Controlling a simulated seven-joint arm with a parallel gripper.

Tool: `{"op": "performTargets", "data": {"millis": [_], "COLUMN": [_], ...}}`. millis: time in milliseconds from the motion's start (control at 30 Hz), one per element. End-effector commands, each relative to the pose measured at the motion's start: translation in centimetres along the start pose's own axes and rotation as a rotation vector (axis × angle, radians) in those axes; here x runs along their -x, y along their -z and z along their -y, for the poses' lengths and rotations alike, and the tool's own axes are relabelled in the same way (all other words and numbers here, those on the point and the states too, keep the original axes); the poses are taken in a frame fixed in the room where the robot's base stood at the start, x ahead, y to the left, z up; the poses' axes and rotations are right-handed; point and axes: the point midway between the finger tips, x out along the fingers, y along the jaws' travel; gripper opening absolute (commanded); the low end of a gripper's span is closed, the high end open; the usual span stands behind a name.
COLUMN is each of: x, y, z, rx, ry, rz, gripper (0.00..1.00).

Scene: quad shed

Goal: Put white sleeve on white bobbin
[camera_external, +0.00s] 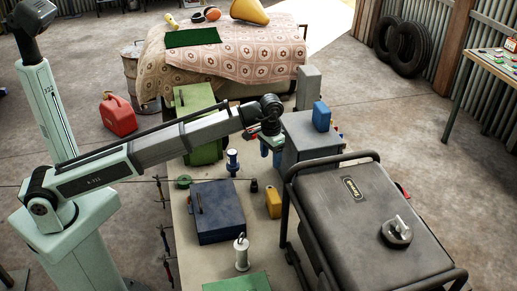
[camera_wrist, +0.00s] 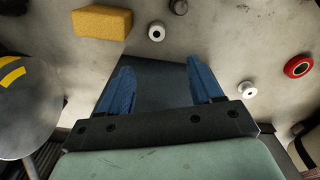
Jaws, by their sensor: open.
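The white bobbin (camera_external: 241,255) stands upright near the front of the table, with a knob on top. My gripper (camera_external: 270,157) hangs over the far part of the table, beside a grey box. In the wrist view its two blue fingers (camera_wrist: 161,66) are apart with nothing held between them. Two small white ring-shaped things show there: one (camera_wrist: 156,32) beyond the fingers, and a smaller one (camera_wrist: 247,90) to their right. I cannot tell which is the white sleeve. No separate sleeve is clear in the external view.
A blue bobbin (camera_external: 232,163), yellow block (camera_external: 273,204), dark blue box (camera_external: 217,211) and green box (camera_external: 198,120) stand on the table. The grey box (camera_external: 310,139) and a large dark case (camera_external: 370,225) crowd the right. A red ring (camera_wrist: 298,66) lies right in the wrist view.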

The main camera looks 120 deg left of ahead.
Motion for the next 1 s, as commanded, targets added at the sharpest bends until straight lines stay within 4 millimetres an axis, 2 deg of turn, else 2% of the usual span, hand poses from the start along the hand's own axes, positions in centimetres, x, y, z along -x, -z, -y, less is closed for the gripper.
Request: {"op": "performTargets", "data": {"millis": [300, 500, 767, 1000], "x": [0.0, 0.0, -0.8, -4.6], "y": [-0.1, -0.2, -0.2, -0.3], "z": [0.0, 0.1, 0.1, 0.1], "rx": [0.528, 0.743, 0.835, 0.835], "ry": [0.005, 0.006, 0.007, 0.009], "rz": [0.006, 0.007, 0.007, 0.009], "gripper": [0.65, 0.65, 0.65, 0.65]}}
